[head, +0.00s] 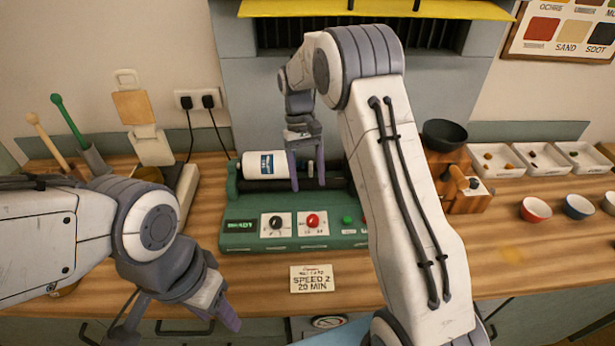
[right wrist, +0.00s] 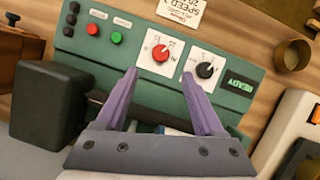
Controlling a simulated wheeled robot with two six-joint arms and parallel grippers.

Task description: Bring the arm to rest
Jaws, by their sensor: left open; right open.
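My right gripper (head: 306,172) is open above the green roller machine (head: 236,240), with nothing seen between its fingers. In the right wrist view its two purple fingers (right wrist: 160,85) are spread apart over the machine's control panel. A white jar (head: 262,165) with a blue label lies on its side on the machine's rollers, left of the fingers. My left gripper (head: 178,322) is open and seems empty, low at the front left by the counter's front edge. Its fingers point down, and part of it is cut off by the lower border.
The machine has a black knob (head: 276,222), a red knob (head: 312,220) and a READY display (head: 240,225). A card reading SPEED 2 20 MIN (head: 312,279) is in front.

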